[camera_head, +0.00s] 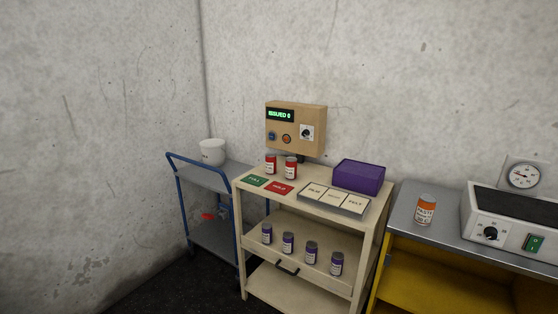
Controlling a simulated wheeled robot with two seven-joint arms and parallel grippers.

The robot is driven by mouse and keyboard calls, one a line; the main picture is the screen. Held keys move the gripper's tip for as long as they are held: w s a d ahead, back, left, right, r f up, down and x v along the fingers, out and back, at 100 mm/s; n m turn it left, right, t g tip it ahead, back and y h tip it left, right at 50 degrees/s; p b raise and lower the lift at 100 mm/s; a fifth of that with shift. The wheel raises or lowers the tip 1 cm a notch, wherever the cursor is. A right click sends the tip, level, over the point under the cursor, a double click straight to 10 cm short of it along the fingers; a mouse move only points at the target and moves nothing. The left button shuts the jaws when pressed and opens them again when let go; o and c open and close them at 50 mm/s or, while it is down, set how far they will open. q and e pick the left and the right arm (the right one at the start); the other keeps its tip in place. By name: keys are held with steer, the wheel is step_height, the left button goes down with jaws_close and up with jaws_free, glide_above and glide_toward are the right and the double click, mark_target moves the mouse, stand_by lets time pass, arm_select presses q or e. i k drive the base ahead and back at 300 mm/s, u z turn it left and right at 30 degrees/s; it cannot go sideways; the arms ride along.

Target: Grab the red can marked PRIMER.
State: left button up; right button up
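Two small red cans with white labels, a left one (271,165) and a right one (291,168), stand upright side by side on the top of the cream shelf cart (377,187). They are near its back edge, below the control box. The lettering on their labels is too small to read, so I cannot tell which is marked PRIMER. An orange can (425,210) with a pale label stands apart on the grey bench at the right. Neither of my grippers shows in this view.
Green (255,181) and red (280,188) cards lie in front of the cans. A labelled tray (333,198) and purple box (359,176) are to their right. A blue trolley (238,168) with a white bucket (212,152) stands left.

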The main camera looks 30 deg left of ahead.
mark_target(270, 158)
steer(key=i, duration=1.55)
steer(key=u, duration=0.5)
